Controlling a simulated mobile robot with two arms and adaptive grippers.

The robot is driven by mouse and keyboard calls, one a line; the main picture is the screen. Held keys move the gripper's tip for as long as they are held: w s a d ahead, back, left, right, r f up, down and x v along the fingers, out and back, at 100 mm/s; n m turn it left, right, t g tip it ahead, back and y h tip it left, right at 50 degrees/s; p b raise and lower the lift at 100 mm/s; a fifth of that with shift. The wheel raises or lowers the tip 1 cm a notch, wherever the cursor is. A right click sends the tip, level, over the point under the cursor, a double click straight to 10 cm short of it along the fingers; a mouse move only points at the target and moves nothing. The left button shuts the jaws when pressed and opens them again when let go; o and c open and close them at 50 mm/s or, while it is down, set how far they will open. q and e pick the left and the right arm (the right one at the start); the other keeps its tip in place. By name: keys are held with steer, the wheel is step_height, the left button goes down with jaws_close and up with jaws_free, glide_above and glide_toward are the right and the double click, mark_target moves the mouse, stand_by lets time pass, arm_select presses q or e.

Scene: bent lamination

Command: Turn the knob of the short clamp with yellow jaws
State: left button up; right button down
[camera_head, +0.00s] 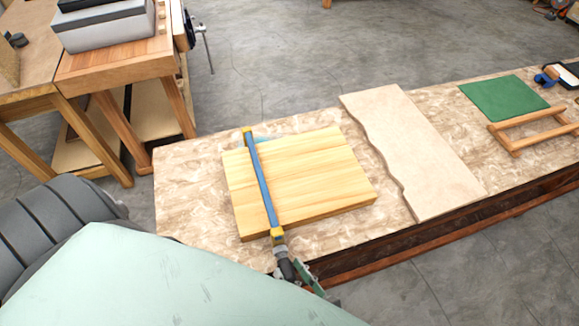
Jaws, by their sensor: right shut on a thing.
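A clamp with a blue bar (261,183) and yellow jaws lies across the left part of a light wooden block (320,178). One yellow jaw (247,133) is at the block's far edge, the other (276,232) at its near edge. Below the near jaw is the clamp's dark knob end. My right gripper (289,270) is there, small and partly hidden behind my own pale green body, and it is shut on the knob. The fingers' exact hold is hard to make out. My left gripper is not in view.
The block rests on a long patterned workbench (185,190). To its right lie a wavy-edged board (412,150), a green mat (503,97) and a wooden frame (530,130). A wooden table (115,70) with a grey case stands at the upper left.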

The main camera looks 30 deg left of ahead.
steer(key=c, duration=1.6)
jaws_free()
steer(key=shift+o, duration=0.2)
steer(key=v, duration=1.2)
